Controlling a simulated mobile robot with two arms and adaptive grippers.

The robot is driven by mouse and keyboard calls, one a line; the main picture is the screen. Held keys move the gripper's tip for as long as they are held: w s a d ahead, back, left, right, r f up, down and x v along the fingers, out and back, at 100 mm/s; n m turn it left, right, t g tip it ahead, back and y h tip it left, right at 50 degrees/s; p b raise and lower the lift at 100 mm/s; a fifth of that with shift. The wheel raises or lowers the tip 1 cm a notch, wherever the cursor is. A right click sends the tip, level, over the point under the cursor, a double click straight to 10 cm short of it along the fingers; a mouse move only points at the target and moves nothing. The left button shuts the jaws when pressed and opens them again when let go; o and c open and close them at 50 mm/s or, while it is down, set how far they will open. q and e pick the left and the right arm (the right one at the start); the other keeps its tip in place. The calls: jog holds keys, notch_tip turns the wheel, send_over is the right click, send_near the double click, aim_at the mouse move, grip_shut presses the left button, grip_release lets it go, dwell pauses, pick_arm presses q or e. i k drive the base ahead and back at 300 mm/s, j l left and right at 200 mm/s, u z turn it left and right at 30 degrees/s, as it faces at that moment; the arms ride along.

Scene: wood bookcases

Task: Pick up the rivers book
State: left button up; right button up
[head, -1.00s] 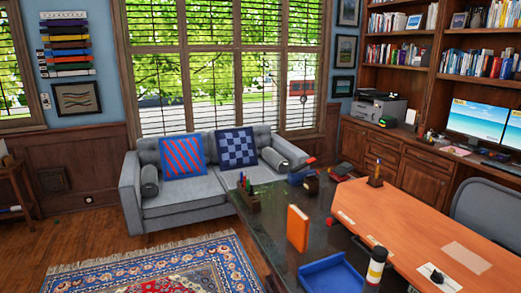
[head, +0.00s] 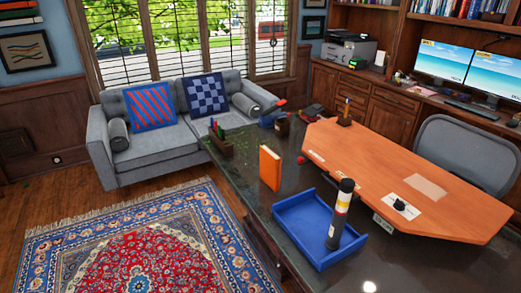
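An orange book (head: 270,168) stands upright on the dark desk (head: 268,213), left of the blue tray. I cannot read a title on it, so I cannot tell whether it is the rivers book. Many more books stand on the bookcase shelf (head: 460,16) at the top right, too small to read. Neither of my grippers shows in the head view.
A blue tray (head: 290,218) and a dark cylinder with a pale band (head: 340,215) are on the desk. An orange desktop (head: 385,170) adjoins it, with a grey chair (head: 462,152) behind. A grey sofa (head: 165,150) stands left. The patterned rug (head: 75,240) is clear.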

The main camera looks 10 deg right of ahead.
aim_at(270, 162)
jog(key=i+j+z, duration=0.4)
jog(key=i+j, duration=0.6)
